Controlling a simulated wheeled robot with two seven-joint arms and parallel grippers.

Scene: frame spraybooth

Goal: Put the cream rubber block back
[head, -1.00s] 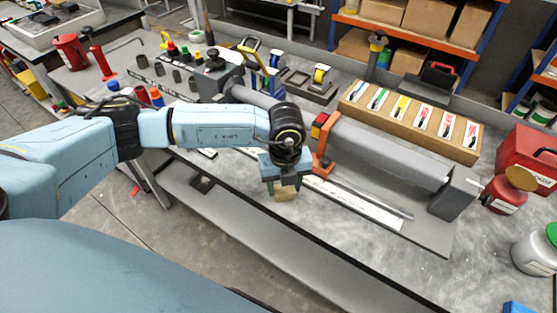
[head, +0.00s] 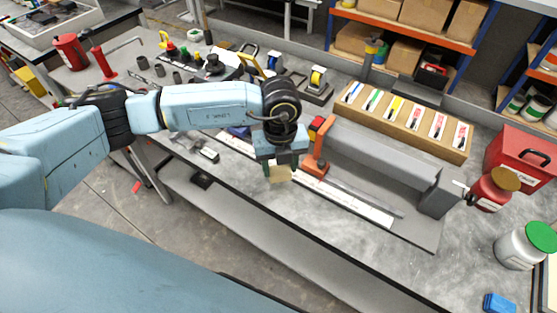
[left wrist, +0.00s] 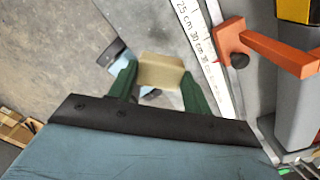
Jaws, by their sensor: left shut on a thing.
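The cream rubber block (head: 279,174) is in my left gripper (head: 278,163), just in front of the orange stop (head: 318,150) and near the bench's front edge. In the left wrist view the cream block (left wrist: 161,72) sits between the two green fingers of the left gripper (left wrist: 160,78), which are shut on its sides. Grey surface shows beyond it, and I cannot tell its height above the bench. My right gripper is not in view.
A white ruler strip (head: 345,200) runs along the bench beside a grey rail (head: 385,160). A wooden rack (head: 400,122) with coloured labels stands behind. A red can (head: 493,190), white jar (head: 522,247) and blue block (head: 499,303) are at right.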

